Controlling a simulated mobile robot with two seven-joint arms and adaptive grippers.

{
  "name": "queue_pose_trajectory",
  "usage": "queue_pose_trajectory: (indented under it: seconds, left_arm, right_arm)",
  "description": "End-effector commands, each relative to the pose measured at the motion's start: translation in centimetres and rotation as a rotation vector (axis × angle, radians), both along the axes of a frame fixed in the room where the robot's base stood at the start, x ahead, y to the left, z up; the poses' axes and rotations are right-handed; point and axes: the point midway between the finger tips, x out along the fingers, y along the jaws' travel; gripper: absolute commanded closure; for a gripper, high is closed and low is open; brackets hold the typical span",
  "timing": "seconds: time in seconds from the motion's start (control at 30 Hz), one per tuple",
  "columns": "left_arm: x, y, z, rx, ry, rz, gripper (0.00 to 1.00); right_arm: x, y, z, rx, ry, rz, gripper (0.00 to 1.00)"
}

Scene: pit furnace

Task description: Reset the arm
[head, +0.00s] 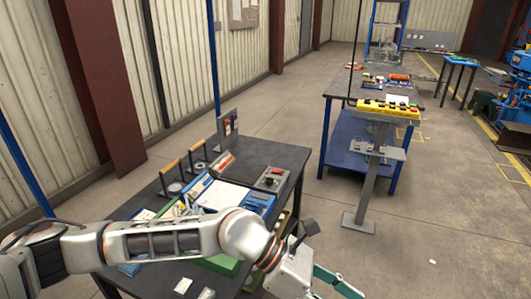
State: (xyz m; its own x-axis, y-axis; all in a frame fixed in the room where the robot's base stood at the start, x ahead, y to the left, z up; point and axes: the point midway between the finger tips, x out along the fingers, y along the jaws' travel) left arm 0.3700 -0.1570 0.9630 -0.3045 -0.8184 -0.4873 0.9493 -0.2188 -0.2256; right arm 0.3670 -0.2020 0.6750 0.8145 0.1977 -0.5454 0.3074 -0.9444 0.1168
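My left arm (165,240) comes in from the left and reaches across the front of the dark workbench. Its elbow-like joint (250,235) hides part of the bench front. My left gripper (338,282) is at the bottom edge, beyond the bench's right front corner, over the floor. One teal finger shows and the rest is cut off by the frame, so I cannot tell whether it is open or shut. No object shows in it. My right arm and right gripper are not in view.
The dark workbench (290,154) holds a grey control box (271,179), blue trays, papers and upright handled tools (170,175). A yellow button panel (388,109) stands on a grey post behind it. A blue-legged table (345,85) is further back.

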Motion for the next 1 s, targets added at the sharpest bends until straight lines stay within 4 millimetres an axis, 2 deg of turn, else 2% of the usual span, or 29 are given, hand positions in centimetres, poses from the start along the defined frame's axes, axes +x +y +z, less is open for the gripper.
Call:
queue_pose_trajectory:
  seconds: [0.03,0.1,0.17,0.23,0.3,0.4,0.47,0.5,0.57,0.63,0.73,0.87,1.0]
  left_arm:
    - [-1.4,-1.8,2.4,-0.113,0.079,0.035,0.57]
    - [-2.0,-3.6,6.3,-0.268,0.186,0.104,0.57]
    - [-1.9,-4.4,9.7,-0.393,0.281,0.170,0.57]
    - [-0.9,-4.5,13.4,-0.533,0.395,0.259,0.57]
    - [0.9,-3.7,16.7,-0.665,0.514,0.359,0.57]
    - [4.4,-1.2,19.9,-0.839,0.686,0.518,0.57]
    - [6.8,1.1,21.1,-0.933,0.788,0.622,0.57]
    - [8.5,2.8,21.3,-0.993,0.858,0.694,0.57]
    - [11.0,5.8,21.2,-1.077,0.959,0.808,0.57]
    - [13.6,9.6,20.1,-1.166,1.074,0.948,0.57]
    - [16.6,15.3,17.2,-1.271,1.220,1.149,0.57]
    - [18.4,22.5,12.0,-1.374,1.377,1.406,0.57]
    - [17.9,29.6,5.5,-1.448,1.512,1.683,0.57]
  right_arm:
    - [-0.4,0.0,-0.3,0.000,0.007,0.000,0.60]
    - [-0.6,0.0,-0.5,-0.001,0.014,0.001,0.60]
    - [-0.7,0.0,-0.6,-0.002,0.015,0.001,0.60]
    - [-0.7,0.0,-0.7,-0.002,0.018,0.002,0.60]
    - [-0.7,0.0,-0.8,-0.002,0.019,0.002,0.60]
    - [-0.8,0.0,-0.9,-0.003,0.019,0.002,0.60]
    - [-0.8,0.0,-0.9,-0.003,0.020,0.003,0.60]
    - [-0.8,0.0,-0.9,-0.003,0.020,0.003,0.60]
    - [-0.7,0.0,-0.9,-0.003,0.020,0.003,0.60]
    - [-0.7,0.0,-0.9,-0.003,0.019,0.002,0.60]
    - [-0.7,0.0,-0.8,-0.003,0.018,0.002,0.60]
    - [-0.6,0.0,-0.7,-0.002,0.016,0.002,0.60]
    - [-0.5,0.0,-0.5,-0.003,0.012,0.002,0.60]
